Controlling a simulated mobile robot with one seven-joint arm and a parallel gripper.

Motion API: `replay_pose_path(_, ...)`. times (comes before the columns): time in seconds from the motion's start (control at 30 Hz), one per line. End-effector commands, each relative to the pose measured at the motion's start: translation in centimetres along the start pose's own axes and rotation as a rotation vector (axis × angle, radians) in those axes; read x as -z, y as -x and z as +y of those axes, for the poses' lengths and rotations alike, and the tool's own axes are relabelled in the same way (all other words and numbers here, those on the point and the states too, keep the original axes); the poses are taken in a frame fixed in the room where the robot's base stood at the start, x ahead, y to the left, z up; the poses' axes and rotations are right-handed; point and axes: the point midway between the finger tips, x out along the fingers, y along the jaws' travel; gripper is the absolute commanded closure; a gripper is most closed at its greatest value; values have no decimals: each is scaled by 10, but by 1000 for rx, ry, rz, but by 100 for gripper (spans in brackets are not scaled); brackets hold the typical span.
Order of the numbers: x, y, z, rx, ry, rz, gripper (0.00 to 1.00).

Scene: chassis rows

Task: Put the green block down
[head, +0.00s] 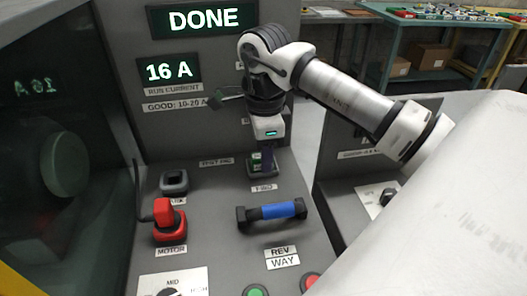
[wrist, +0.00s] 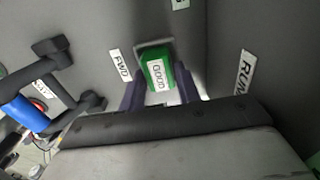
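The green block (wrist: 158,72) carries a white label reading GOOD. In the wrist view it sits between my two purple fingers, at a grey square-rimmed holder by the FWD label. My gripper (head: 262,160) points down over that holder (head: 263,172) in the head view, where only a little green shows between the fingers. In the wrist view my gripper (wrist: 160,88) has a finger close on each side of the block and appears shut on it. How deep the block sits in the holder is hard to tell.
A blue-gripped bar handle (head: 272,211) stands just in front of the holder. A red MOTOR knob (head: 168,220) and an empty dark square holder (head: 174,182) are to the left. The upright panel behind shows a DONE display (head: 204,18) and a 16 A display (head: 170,71).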

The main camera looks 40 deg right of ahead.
Motion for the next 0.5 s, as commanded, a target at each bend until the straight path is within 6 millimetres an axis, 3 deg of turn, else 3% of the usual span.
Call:
replay_pose_path(0.13,0,0,0,0,0,0,50)
replay_pose_path(0.5,0,8,0,1,0,0,50)
